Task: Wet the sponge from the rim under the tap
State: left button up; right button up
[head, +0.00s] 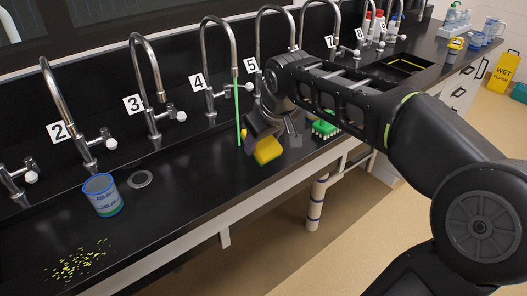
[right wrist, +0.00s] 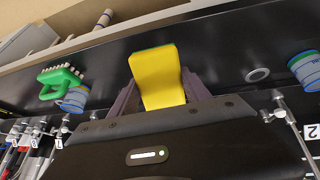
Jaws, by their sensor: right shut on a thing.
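The yellow sponge (head: 267,151) with a thin green layer is held in my right gripper (head: 259,138), above the front part of the black counter (head: 190,185). In the right wrist view the sponge (right wrist: 157,78) sits between the two purple-grey fingers (right wrist: 158,98). The curved tap (head: 219,45) beside label 4 has a thin green vertical stream (head: 237,112) below its spout. The sponge is to the right of this stream and seems apart from it. My left gripper is not in view.
A blue cup (head: 102,196) and a drain (head: 140,179) are on the left, with yellow-green specks (head: 77,260) in front. A green brush (head: 325,129) lies right of the sponge; a blue container (right wrist: 75,98) is near it. Several numbered taps line the back.

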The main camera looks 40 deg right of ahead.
jog(key=shift+d, duration=0.1)
jog(key=shift+w, duration=0.1)
dwell(0.3)
jog(key=shift+w+d, duration=0.1)
jog(key=shift+w, duration=0.05)
jog(key=w+d+f+p, duration=0.1)
jog(key=w+d+p, duration=0.1)
jog(key=w, duration=0.4)
jog(key=w+d+f+p, duration=0.1)
jog(key=w+d+p, duration=0.1)
jog(key=w, duration=0.4)
jog(key=shift+w+f+p, duration=0.35)
jog(key=shift+w, duration=0.05)
jog(key=shift+s, duration=0.1)
dwell(0.3)
jog(key=shift+s+a+b, duration=0.4)
jog(key=shift+s+b, duration=0.3)
jog(key=shift+s, duration=0.55)
jog(key=shift+s+a+b, duration=0.4)
jog(key=shift+s+b, duration=0.35)
jog(key=shift+s, duration=0.45)
jog(key=shift+s+a+b, duration=0.4)
jog(key=shift+s+b, duration=0.3)
jog(key=shift+s, duration=0.55)
jog(key=shift+s, duration=0.1)
